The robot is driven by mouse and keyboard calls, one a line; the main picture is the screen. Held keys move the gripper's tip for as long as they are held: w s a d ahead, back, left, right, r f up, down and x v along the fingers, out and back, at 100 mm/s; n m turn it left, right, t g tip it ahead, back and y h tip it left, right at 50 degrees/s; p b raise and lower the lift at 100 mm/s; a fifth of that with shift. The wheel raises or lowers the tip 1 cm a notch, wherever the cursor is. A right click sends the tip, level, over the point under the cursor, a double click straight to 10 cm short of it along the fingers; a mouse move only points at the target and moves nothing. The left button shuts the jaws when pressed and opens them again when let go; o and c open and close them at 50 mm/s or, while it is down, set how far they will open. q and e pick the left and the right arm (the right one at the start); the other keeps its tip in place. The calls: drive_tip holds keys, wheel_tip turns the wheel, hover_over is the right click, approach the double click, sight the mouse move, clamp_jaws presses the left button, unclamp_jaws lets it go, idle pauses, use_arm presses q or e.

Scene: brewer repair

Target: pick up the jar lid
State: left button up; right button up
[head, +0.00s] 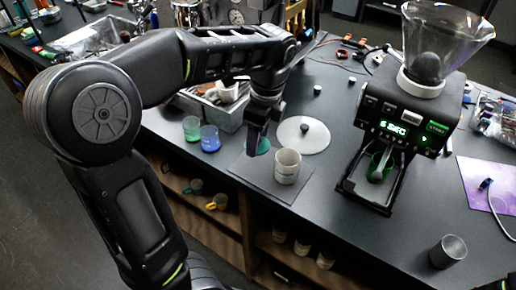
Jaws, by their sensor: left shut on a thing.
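My left gripper (257,141) points down over the front part of the counter, just left of a white cylindrical jar (287,168). It is shut on a green, round, flat piece, which looks like the jar lid (264,146); the fingers hide part of it. The jar stands upright on a dark grey mat (256,179), and its mouth appears uncovered. The lid is beside the jar, apart from it in the picture; its exact height above the mat is hard to tell. My right gripper is not in view.
A white disc with a dark knob (316,139) lies behind the jar. A grinder (408,115) stands right, with a dark metal cup (448,251) in front. Bare counter lies between jar and grinder.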

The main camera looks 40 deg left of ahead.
use_arm(q)
wheel_tip(320, 180, up, 4)
drive_tip(key=shift+r, duration=0.1)
idle(0.6)
